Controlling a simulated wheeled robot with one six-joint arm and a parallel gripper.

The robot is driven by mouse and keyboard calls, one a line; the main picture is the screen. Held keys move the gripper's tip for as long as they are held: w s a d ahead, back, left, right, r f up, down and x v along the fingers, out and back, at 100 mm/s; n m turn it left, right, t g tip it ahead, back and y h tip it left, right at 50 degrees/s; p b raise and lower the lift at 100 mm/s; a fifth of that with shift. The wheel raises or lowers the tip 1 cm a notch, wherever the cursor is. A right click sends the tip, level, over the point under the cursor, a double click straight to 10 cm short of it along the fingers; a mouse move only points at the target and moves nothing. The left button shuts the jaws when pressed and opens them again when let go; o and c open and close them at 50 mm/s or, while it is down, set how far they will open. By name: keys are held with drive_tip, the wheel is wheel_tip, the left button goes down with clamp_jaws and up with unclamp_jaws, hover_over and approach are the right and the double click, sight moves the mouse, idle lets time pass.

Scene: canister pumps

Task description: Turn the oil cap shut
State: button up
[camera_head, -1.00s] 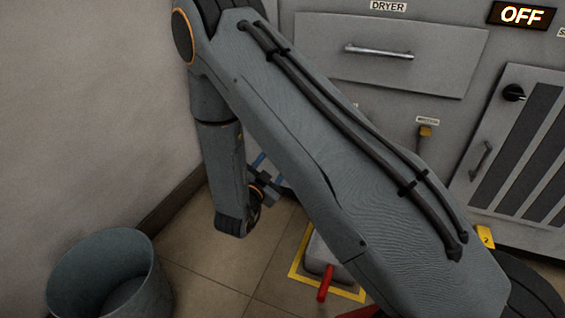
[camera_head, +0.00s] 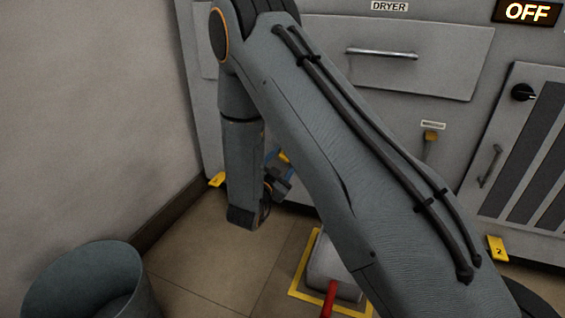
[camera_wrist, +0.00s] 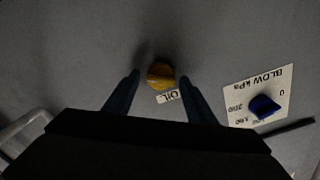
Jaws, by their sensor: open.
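The oil cap (camera_wrist: 160,75) is a yellow-orange knob on the grey panel in the wrist view, beside an upside-down "OIL" label (camera_wrist: 168,96). My gripper (camera_wrist: 159,78) is open, with one blue finger on each side of the cap and a visible gap on both sides. I cannot tell how deep the fingertips reach around it. In the head view my gripper (camera_head: 272,165) is at the lower front of the machine, partly hidden by my arm. A small yellow part (camera_head: 284,157) shows beside its fingers, probably the cap.
A bucket (camera_head: 85,285) stands at lower left. A grey unit with a red handle (camera_head: 329,298) sits in a yellow floor outline.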

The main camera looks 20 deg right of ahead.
drive_tip(key=c, duration=1)
drive_tip(key=shift+p, duration=0.45)
drive_tip(key=n+p, duration=1.1)
drive_tip(key=p, duration=0.1)
drive_tip(key=shift+a+r, duration=0.1)
drive_tip(key=shift+a, duration=0.05)
drive_tip(key=n+p, duration=0.3)
drive_tip(key=n, duration=0.3)
drive_tip(key=shift+p, duration=0.35)
drive_tip(key=n, duration=0.2)
drive_tip(key=n+p, duration=0.1)
drive_tip(key=n, duration=0.3)
drive_tip(key=shift+w+f+n, duration=0.1)
drive_tip(key=shift+f+n, duration=0.2)
drive_tip(key=shift+n, duration=0.1)
drive_tip(key=shift+p, duration=0.3)
